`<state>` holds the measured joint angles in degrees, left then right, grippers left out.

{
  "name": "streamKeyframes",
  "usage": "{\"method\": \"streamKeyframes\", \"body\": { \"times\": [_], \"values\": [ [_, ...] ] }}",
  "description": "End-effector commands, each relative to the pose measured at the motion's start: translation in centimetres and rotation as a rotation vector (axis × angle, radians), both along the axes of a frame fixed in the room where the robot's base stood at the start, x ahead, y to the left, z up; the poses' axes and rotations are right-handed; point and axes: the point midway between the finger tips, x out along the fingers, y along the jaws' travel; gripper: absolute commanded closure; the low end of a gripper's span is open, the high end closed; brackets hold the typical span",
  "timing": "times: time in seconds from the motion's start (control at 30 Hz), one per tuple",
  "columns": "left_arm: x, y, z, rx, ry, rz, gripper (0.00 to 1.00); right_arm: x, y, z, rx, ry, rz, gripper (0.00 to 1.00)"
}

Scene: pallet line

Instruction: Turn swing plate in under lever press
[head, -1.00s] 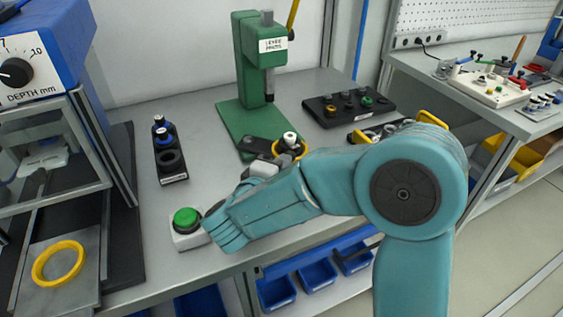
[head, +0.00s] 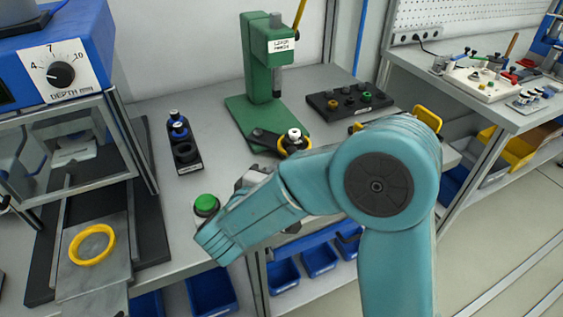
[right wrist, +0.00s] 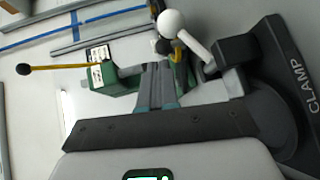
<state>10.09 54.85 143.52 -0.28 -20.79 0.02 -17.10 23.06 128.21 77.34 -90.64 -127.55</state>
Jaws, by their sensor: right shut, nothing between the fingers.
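The green lever press (head: 257,62) stands on its green base toward the back of the bench, with a yellow lever at the top. The dark swing plate (head: 265,138) sticks out at the front of the base, clear of the ram (head: 277,84). A white-topped part (head: 294,134) and a yellow ring show at its right end, partly behind my right arm. My right gripper is hidden behind my arm in the head view. In the right wrist view my right gripper (right wrist: 158,85) is shut and empty, near a white ball knob (right wrist: 171,23). My left gripper is not in view.
A green button (head: 206,203) is close to my right forearm. A black holder (head: 187,168) and a black tray (head: 329,104) flank the press. The depth machine (head: 62,75) stands left, with a yellow ring (head: 92,245). A black clamp (right wrist: 288,85) fills the wrist view's right side.

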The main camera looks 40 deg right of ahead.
Motion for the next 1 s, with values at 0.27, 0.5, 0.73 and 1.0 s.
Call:
{"method": "streamKeyframes", "body": {
  "times": [0.27,0.5,0.73,1.0],
  "values": [
    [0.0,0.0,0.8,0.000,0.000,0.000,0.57,-2.1,4.1,1.0,0.000,0.000,0.003,1.00],
    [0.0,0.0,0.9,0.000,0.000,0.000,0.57,-2.8,5.3,1.2,-0.001,0.000,0.000,1.00],
    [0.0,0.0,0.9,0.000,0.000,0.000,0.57,-2.9,5.4,1.2,0.000,0.001,0.000,1.00],
    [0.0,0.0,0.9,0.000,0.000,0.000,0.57,-2.8,5.2,0.5,0.003,0.001,0.003,1.00]
  ]
}}
